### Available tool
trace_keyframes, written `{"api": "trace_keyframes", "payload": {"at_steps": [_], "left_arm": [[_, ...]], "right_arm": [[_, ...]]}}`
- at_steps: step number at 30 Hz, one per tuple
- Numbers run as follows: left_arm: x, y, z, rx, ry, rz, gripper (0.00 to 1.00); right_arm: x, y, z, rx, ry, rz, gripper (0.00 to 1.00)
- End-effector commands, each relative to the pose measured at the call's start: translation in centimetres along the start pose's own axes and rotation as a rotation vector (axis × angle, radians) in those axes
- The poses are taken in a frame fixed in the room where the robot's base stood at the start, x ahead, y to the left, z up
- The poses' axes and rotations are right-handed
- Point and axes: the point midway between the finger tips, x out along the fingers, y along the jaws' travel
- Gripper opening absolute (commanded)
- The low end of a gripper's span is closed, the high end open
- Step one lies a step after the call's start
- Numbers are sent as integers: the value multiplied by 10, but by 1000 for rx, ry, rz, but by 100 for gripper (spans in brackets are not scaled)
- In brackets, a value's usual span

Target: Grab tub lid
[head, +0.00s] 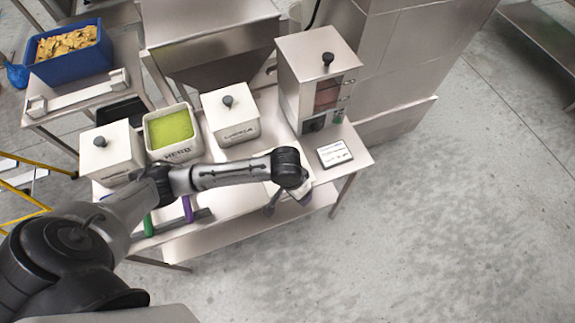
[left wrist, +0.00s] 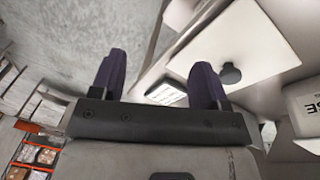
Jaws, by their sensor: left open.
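In the head view, a white tub with a knobbed lid (head: 108,149) stands at the left of the steel bench. Another white tub with a dark-knobbed lid (head: 224,107) stands further right. Between them an open white tub (head: 167,154) holds green contents. My left gripper (head: 287,203) is open and empty at the bench's front, right of the tubs; my arm hides part of the bench. The left wrist view shows its two purple fingers (left wrist: 160,80) apart. Beyond them is a pale square panel with a dark knob (left wrist: 231,74); I cannot tell whether it is a loose tub lid.
A steel unit with a knob on top (head: 304,84) stands at the bench's back right, with a small display (head: 334,154) before it. A blue crate (head: 70,68) of yellowish pieces stands back left. Green and purple handles (head: 187,209) lie at the front. Floor at right is clear.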

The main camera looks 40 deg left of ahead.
Motion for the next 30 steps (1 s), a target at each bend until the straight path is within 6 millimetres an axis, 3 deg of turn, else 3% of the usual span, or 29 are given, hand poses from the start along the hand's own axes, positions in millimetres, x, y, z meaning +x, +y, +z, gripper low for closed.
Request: {"api": "trace_keyframes", "payload": {"at_steps": [1, 7, 15, 30], "left_arm": [[-9, -19, -16, -45, -14, -35, 69], [-36, -72, -52, -240, -66, -115, 69], [-57, -110, -71, -393, -88, -160, 69], [12, -124, -63, -412, -91, -165, 69]], "right_arm": [[-2, -1, 0, 1, -2, -2, 0], [-4, -3, 2, 3, -7, -7, 0], [-5, -3, 1, 4, -6, -8, 0], [4, 1, 4, -6, -5, 3, 0]]}}
